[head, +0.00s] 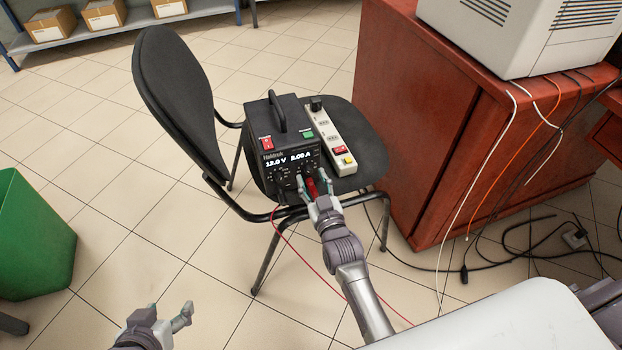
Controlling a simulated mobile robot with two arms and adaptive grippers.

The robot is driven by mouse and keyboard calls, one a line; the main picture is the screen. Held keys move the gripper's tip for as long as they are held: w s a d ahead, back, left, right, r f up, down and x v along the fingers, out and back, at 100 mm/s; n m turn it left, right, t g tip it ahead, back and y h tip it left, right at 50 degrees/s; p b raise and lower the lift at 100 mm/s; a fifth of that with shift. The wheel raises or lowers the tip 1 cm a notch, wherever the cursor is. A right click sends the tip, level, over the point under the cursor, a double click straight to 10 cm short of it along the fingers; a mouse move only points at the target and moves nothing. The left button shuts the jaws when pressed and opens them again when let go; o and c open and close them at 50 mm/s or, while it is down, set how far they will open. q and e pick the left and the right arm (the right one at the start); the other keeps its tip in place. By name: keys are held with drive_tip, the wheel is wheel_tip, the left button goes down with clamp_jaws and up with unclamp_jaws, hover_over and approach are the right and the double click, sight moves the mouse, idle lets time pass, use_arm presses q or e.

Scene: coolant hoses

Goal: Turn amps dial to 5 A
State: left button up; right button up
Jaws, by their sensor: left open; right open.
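The black power supply (282,115) stands on the chair seat. Its lit display (288,158) appears to read 12.0 V and 5.00 A. My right gripper (312,186) is open at the lower right of the front panel, its fingers around or just in front of the controls there. The amps dial is hidden or too small to make out behind the fingers. A red part (312,188) shows between the fingers; I cannot tell if they touch it. My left gripper (172,312) is open and empty, low at the bottom left, far from the supply.
A power strip (322,128) lies beside the supply on the black chair (185,100). A red lead (298,255) hangs from the supply's front. The red-brown cabinet (435,130) stands close on the right. A green bin (30,240) is at left. Loose cables lie on the right floor.

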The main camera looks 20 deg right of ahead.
drive_tip(key=shift+w, duration=0.8)
use_arm(q)
drive_tip(key=shift+w+d+r+t, duration=0.3)
drive_tip(key=shift+w+r+t, duration=0.3)
drive_tip(key=shift+w, duration=0.2)
